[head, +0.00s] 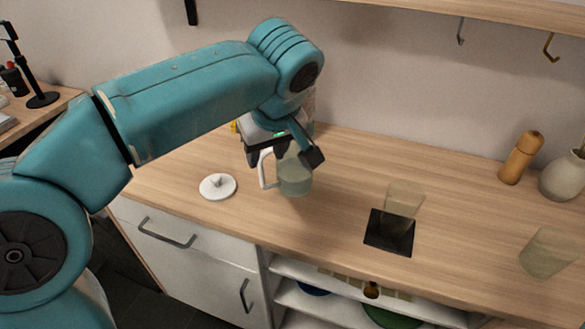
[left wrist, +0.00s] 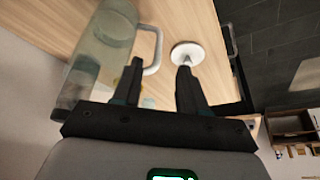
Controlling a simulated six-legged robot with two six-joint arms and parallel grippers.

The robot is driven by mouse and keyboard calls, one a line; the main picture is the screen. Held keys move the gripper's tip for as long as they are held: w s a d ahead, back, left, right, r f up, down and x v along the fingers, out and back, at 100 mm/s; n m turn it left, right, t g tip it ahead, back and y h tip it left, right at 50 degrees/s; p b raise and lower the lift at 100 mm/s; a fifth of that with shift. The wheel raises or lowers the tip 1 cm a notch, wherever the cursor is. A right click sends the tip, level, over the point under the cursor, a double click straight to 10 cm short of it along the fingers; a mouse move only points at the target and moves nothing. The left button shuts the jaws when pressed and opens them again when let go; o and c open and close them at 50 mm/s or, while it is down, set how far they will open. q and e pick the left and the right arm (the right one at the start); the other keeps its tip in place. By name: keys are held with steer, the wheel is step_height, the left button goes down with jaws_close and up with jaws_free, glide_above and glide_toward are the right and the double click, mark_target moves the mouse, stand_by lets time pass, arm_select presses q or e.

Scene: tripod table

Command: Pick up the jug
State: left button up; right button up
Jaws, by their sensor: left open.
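The jug (head: 294,178) is clear glass with a white handle and stands on the wooden counter below my left gripper (head: 267,154). Its handle (head: 265,170) points left in the head view. In the left wrist view the jug (left wrist: 105,40) is at the upper left, its handle (left wrist: 153,50) showing beyond and between the fingertips of my left gripper (left wrist: 160,68). That gripper is open and empty, at the handle side of the jug; I cannot tell whether a finger touches it. The jug's upper part is partly hidden by my arm in the head view. My right gripper is not in view.
A white lid with a knob (head: 217,187) lies left of the jug. A dark square mat (head: 389,240) with a glass (head: 404,199), another glass (head: 547,253), a wooden mill (head: 520,158) and a vase (head: 563,178) stand to the right. The counter between jug and mat is clear.

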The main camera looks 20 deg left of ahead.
mark_target(262, 174)
arm_select(q)
steer(key=b+x, duration=0.1)
steer(key=x, duration=0.9)
steer(key=shift+r+b, duration=0.1)
steer(key=shift+b, duration=0.3)
steer(key=shift+r, duration=0.1)
jaws_close()
